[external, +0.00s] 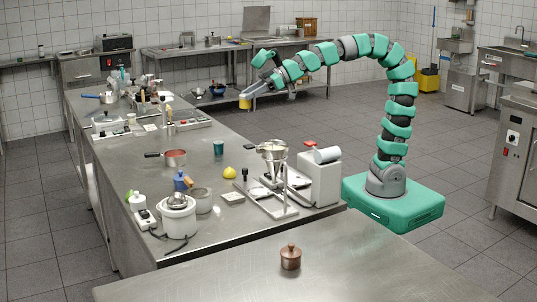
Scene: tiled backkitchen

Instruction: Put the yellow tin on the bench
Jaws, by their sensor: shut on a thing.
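The yellow tin (245,102) is small and sits between the fingertips of my gripper (247,96), at the end of my outstretched arm. My gripper is shut on the tin and points down and to the left. The tin appears in the air, in line with the far right edge of the long steel bench (130,215). I cannot tell its exact height or whether it is over the bench top.
The bench holds a red pan (175,158), a teal cup (218,147), a yellow lemon (230,172), a white pot (178,218) and a steel stand (270,185). A copper pot (290,257) stands on the front table (390,270). Bare steel shows around the cup.

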